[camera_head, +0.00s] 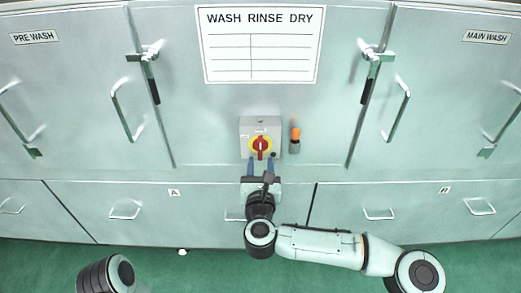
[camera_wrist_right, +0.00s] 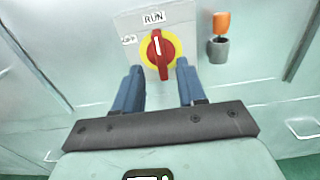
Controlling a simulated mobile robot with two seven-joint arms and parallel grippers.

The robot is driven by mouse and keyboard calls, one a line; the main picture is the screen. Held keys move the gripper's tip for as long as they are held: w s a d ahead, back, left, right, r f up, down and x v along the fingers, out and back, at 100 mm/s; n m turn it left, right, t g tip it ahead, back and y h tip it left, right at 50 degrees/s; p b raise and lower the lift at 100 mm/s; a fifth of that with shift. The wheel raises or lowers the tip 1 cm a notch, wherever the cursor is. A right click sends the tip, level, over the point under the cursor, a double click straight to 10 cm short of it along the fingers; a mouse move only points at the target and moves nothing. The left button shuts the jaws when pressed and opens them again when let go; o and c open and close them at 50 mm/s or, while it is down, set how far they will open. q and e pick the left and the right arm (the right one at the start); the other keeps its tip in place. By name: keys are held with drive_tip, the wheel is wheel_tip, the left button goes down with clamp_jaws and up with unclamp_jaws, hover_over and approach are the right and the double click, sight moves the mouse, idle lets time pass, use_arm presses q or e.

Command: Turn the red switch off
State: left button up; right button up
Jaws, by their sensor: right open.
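The red switch (camera_head: 261,146) is a rotary knob on a yellow disc, set on a grey box (camera_head: 247,128) on the cabinet front. In the right wrist view the red knob (camera_wrist_right: 157,50) stands about upright, its white mark toward the "RUN" label; a second label, which looks like "OFF", is at its left. My right gripper (camera_head: 262,162) is open just below the switch. Its two blue fingers (camera_wrist_right: 158,75) stand apart on either side of the knob's lower end; I cannot tell if they touch it. Of my left arm only a part shows at lower left; its gripper is out of view.
An orange-topped grey cylinder (camera_head: 295,140) is mounted right of the switch box. A "WASH RINSE DRY" board (camera_head: 260,45) hangs above. Cabinet doors with handles (camera_head: 127,110) (camera_head: 392,110) and latches stand on both sides. Drawers with handles (camera_head: 125,210) are below, above the green floor.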

sight(261, 149)
drive_tip(key=w, duration=0.6)
drive_tip(key=shift+w+p, duration=0.2)
drive_tip(key=shift+p, duration=0.15)
clamp_jaws()
